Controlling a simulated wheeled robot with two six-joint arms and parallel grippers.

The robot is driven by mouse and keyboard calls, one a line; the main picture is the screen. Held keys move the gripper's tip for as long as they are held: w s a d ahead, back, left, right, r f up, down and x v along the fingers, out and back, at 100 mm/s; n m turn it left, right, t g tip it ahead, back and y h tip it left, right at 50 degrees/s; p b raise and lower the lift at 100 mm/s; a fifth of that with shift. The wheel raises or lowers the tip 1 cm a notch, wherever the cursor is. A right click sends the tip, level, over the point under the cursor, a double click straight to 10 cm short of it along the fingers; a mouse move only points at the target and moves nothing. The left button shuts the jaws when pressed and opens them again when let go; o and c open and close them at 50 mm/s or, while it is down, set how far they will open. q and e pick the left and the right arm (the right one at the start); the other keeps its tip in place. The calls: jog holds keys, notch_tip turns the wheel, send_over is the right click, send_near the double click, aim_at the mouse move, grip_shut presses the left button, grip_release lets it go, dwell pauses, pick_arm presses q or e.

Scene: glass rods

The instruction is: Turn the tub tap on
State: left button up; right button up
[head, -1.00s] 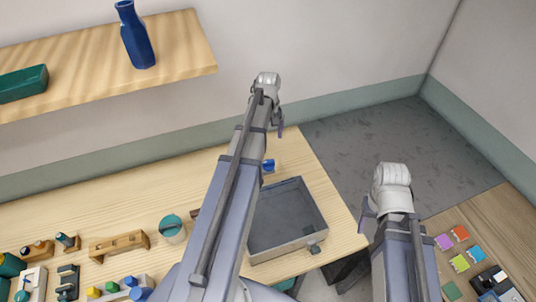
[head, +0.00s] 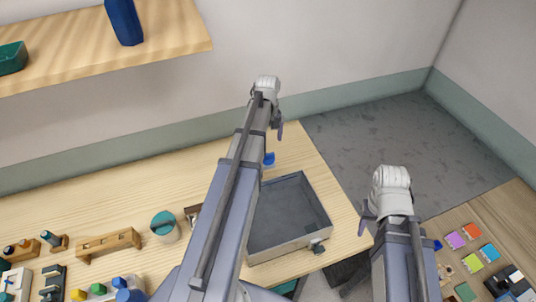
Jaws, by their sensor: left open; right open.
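A grey open tub (head: 288,222) stands on the light wooden table, right of my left arm in the head view. A small grey tap (head: 318,246) sticks out at the tub's lower right corner; its handle position is too small to tell. My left gripper (head: 279,130) is at the far end of the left arm, above and beyond the tub, open and apart from it. My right gripper (head: 366,216) is open, to the right of the tub and tap and not touching them.
A teal-topped cup (head: 164,226) and a wooden rack (head: 109,243) stand on the table (head: 60,212) at left. A blue item (head: 268,159) lies behind the tub. A shelf (head: 165,32) holds a blue bottle (head: 124,22). Coloured squares (head: 472,231) lie on a surface at right.

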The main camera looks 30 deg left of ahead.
aim_at(268, 154)
pick_arm(q)
notch_tip(268, 154, down, 8)
jog(key=b, duration=0.8)
jog(key=shift+r, duration=0.1)
jog(key=shift+c, duration=0.4)
jog(key=c, duration=1.3)
